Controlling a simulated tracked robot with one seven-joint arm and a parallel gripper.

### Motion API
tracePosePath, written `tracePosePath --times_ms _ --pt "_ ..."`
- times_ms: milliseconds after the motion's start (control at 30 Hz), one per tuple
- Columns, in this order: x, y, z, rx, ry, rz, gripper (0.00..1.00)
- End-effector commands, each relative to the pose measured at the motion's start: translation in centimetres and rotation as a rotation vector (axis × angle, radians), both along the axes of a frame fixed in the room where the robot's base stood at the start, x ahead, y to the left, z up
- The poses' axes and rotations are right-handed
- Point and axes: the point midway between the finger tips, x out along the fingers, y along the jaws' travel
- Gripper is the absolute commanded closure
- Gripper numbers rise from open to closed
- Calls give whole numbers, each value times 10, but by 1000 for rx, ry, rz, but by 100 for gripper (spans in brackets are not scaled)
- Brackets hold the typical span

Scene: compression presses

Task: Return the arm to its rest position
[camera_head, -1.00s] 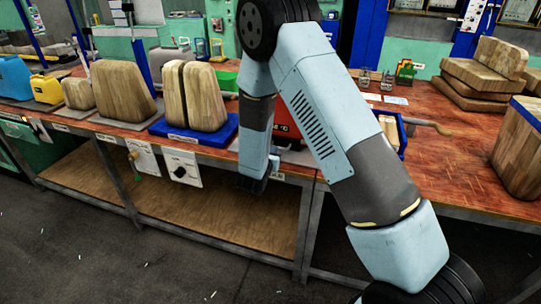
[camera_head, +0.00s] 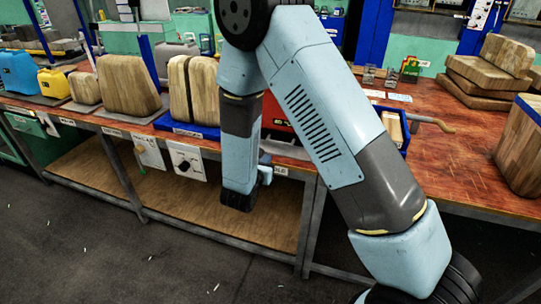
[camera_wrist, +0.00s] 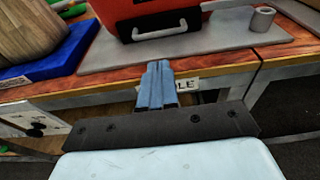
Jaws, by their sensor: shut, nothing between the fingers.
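My arm, light blue and grey, stretches across the middle of the head view, folded at a black joint near the top. My gripper (camera_wrist: 157,85) shows in the wrist view with its blue-grey fingers shut together and nothing between them. It is in front of the workbench (camera_wrist: 92,98) edge, near a label plate (camera_wrist: 181,84). Beyond the fingers is a red box (camera_wrist: 172,12) with a pale handle, on a grey mat (camera_wrist: 240,40). In the head view the forearm hides part of the red box.
Wooden blocks on a blue tray (camera_head: 190,131) stand left of my arm. A blue jug (camera_head: 18,72) and a yellow can (camera_head: 52,83) are farther left. More wooden blocks (camera_head: 485,75) are at right. The floor (camera_head: 130,255) in front of the bench is clear.

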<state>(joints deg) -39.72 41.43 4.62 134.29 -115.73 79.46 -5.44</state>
Motion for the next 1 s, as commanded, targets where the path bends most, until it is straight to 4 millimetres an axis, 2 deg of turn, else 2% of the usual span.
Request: tracePosePath --times_ms 100,300,467,567,733,1000 --pt "-12 6 3 1 -1 3 100" --pt "-20 8 5 1 0 2 100" --pt "-18 -3 16 20 -10 -45 100" --pt "-15 -26 37 61 -25 -135 100" --pt "-19 -79 81 169 -58 -351 100" --pt "-47 -157 138 383 -112 -688 100"
